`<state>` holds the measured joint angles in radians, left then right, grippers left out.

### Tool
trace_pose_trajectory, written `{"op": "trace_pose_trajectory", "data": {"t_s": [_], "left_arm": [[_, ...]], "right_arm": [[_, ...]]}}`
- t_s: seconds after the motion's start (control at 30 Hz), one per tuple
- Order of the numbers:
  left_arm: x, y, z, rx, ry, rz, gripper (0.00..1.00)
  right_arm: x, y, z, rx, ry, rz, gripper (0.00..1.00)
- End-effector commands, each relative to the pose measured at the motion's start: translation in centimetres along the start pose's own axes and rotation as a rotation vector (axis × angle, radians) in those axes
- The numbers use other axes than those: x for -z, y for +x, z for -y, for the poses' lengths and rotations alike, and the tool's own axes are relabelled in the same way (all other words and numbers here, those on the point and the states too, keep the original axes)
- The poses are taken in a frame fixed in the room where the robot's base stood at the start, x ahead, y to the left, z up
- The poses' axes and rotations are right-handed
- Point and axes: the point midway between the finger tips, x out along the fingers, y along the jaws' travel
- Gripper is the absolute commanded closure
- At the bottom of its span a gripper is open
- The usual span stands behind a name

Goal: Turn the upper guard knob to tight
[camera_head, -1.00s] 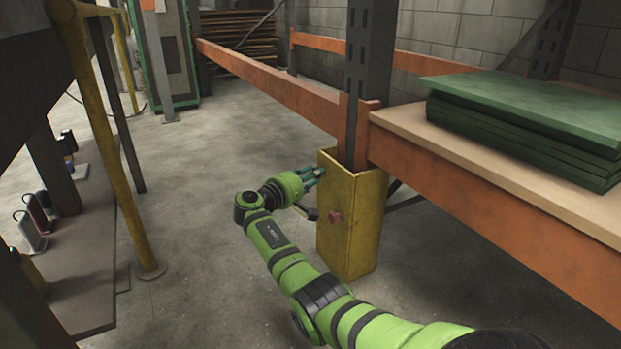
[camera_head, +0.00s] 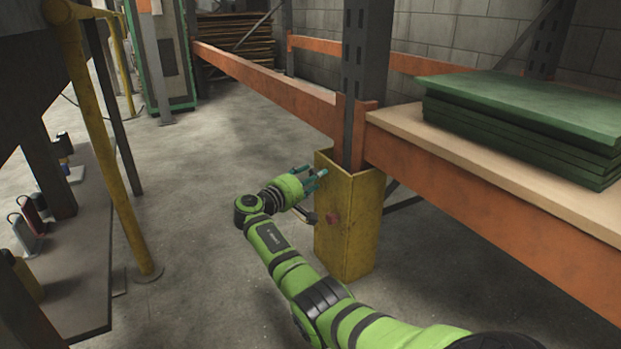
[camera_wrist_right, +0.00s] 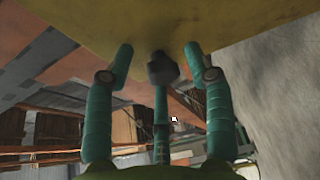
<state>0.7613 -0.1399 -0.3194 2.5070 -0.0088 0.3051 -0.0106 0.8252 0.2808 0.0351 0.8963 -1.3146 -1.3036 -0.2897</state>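The yellow guard (camera_head: 346,230) wraps the foot of the grey rack post in the head view. In the right wrist view, a dark knob-like piece (camera_wrist_right: 162,68) shows against the yellow surface, between the open fingers of my right gripper (camera_wrist_right: 160,72). I cannot tell whether any finger touches it. In the head view the fingers hide that spot. My left gripper is not in view.
An orange rack beam (camera_head: 480,180) and a wooden shelf with stacked green boards (camera_head: 520,115) stand right of the guard. A yellow post (camera_head: 108,150) and a dark bench (camera_head: 75,260) are at the left. The concrete floor between is clear.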

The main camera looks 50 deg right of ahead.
Motion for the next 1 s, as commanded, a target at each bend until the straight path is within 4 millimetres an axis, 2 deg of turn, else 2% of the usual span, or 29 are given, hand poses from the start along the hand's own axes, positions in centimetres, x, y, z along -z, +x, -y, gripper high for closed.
{"op": "trace_pose_trajectory", "data": {"t_s": [0.17, 0.27, 0.5, 0.7, 0.83, 1.0], "left_arm": [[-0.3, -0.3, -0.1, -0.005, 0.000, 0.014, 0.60], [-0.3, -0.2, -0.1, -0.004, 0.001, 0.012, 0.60], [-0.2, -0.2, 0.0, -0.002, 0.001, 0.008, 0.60], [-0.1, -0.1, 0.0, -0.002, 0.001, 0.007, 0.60], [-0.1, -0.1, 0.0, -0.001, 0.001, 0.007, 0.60], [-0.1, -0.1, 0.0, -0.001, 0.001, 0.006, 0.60]], "right_arm": [[0.2, -0.6, -0.1, -0.001, 0.001, -0.006, 0.46], [0.2, -1.9, 0.0, -0.001, 0.002, -0.007, 0.46], [0.1, -6.9, 0.0, 0.001, 0.002, -0.006, 0.46], [0.0, -10.4, 0.0, 0.001, 0.000, -0.002, 0.46], [-0.1, -11.6, 0.0, 0.000, 0.001, 0.000, 0.46], [-0.1, -11.9, 0.0, 0.000, 0.001, 0.002, 0.46]]}}
